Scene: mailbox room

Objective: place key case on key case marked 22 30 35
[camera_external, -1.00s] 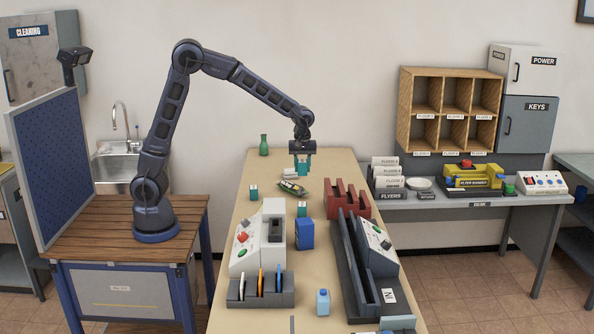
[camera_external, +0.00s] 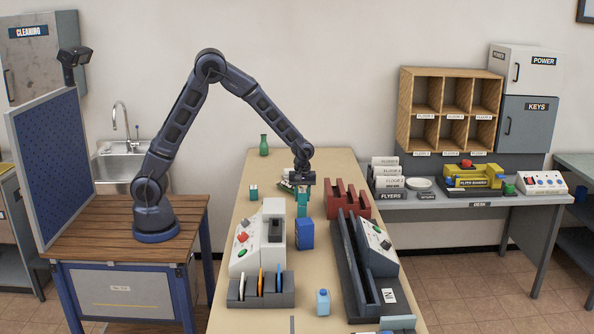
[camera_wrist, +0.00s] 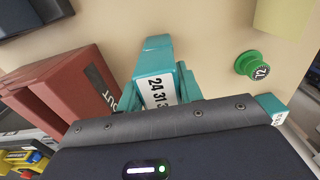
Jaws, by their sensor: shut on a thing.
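My gripper (camera_external: 305,180) points down over the middle of the table and is shut on a teal key case (camera_external: 303,197). In the wrist view, teal surfaces and a white label reading "24 31 3…" (camera_wrist: 157,88) show in front of the gripper body; the last digit is hidden. A second teal key case (camera_external: 301,211) stands on the table directly below the held one. They look in line and very close; I cannot tell whether they touch. The marking 22 30 35 is not readable in either view. Another teal case (camera_external: 253,193) stands to the left.
A red rack (camera_external: 348,205) stands close on the right; it shows in the wrist view (camera_wrist: 75,85) too. A blue box (camera_external: 307,234) and a white machine (camera_external: 274,205) stand nearer the camera. A green round piece (camera_wrist: 252,66) lies right of the jaws in the wrist view.

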